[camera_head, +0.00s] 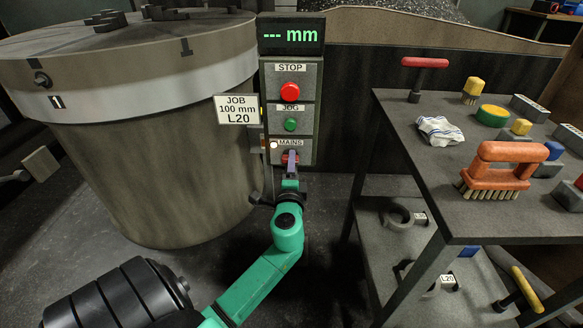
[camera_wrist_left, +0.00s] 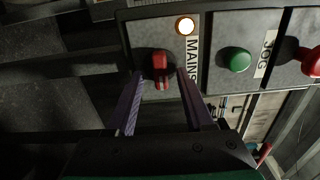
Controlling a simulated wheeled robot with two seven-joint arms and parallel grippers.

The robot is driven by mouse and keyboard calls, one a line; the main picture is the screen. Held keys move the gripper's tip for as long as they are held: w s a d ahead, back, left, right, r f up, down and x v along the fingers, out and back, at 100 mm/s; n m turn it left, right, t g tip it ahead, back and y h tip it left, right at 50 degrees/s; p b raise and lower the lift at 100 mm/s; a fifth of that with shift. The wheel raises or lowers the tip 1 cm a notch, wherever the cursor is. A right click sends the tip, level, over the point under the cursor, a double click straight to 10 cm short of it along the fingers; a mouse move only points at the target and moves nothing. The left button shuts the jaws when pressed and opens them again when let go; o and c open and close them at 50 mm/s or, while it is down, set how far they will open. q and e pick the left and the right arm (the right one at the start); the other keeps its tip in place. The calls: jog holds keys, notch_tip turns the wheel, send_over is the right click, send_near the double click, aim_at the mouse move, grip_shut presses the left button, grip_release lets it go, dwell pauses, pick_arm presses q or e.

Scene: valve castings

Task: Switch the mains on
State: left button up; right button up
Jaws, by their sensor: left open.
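The control panel (camera_head: 267,101) stands upright beside a large drum, with a red STOP button, a green JOG button and a red MAINS rotary switch at the bottom. The MAINS switch (camera_wrist_left: 161,68) shows in the left wrist view as a red handle on a dark round base. A small lamp (camera_wrist_left: 184,26) beside the MAINS label glows. My left gripper (camera_head: 290,162) is at the switch. In the left wrist view its open fingers (camera_wrist_left: 160,76) stand on either side of the red handle, with gaps visible. My right gripper is not in view.
A JOB card (camera_head: 237,109) hangs at the panel's left. The large drum (camera_head: 150,130) stands left. A grey cart (camera_head: 390,105) with brushes, blocks and a cloth stands right. Dark floor lies between the panel and cart.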

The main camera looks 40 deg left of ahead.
pick_arm(q)
jog(key=v, duration=1.4)
jog(key=shift+s+d, duration=0.2)
